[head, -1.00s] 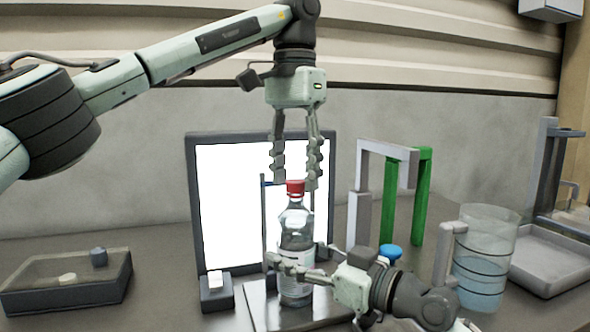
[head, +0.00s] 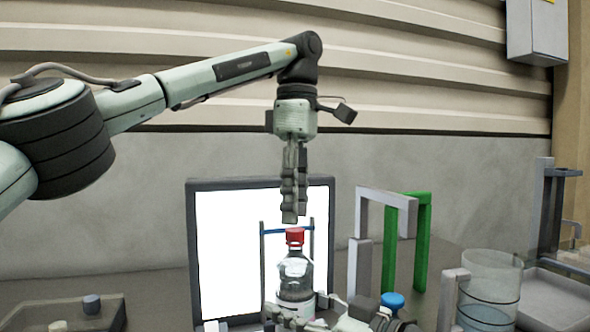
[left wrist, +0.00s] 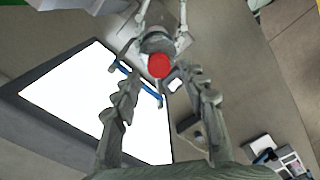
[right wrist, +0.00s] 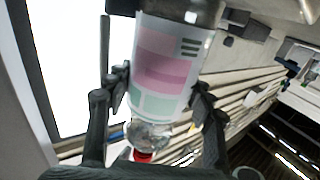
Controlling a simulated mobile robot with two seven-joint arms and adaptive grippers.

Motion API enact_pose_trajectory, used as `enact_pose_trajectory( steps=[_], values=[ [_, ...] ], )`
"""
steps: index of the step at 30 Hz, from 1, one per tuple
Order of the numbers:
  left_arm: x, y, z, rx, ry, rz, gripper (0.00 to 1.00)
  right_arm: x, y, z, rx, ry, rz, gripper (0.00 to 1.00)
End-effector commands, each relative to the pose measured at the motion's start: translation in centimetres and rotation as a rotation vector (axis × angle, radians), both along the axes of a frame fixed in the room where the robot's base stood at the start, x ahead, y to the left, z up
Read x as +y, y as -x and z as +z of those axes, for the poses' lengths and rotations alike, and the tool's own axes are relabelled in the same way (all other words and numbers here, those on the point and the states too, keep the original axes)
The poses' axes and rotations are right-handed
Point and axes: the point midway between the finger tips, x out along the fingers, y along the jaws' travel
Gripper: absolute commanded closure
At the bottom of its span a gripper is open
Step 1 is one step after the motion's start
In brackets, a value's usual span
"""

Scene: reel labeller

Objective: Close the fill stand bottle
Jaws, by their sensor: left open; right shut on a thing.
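The fill stand bottle (head: 296,278) stands upright in front of the bright panel, with a red cap (head: 295,236) on its neck. In the right wrist view the bottle's pink and green label (right wrist: 165,70) fills the middle. My right gripper (head: 292,318) is shut on the bottle's lower body, one finger on each side. My left gripper (head: 293,220) is open and empty, pointing down just above the cap without touching it. In the left wrist view the red cap (left wrist: 159,65) lies beyond and between the spread fingers. How tightly the cap sits cannot be told.
The bright panel (head: 225,240) stands behind the bottle, with a stand with a blue bar (head: 275,231) around it. Grey (head: 362,225) and green (head: 423,230) frames, a blue cap (head: 392,300) and a water beaker (head: 488,290) are at right. A shallow box (head: 60,312) is at left.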

Motion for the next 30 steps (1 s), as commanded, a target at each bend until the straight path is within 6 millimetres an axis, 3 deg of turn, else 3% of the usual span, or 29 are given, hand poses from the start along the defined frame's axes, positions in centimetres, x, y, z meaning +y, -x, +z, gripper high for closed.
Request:
enact_pose_trajectory(
  steps=[21,27,30],
  values=[
    [0.0,-0.1,3.8,-0.034,-0.035,1.950,0.58,0.0,0.0,0.0,0.001,0.001,0.000,1.00],
    [0.1,0.0,4.7,-0.035,-0.032,2.344,0.58,0.0,0.0,0.0,0.001,0.001,0.000,1.00],
    [0.0,0.0,5.0,-0.033,-0.031,2.458,0.58,0.0,0.0,0.0,0.001,0.001,0.000,1.00]
  ],
)
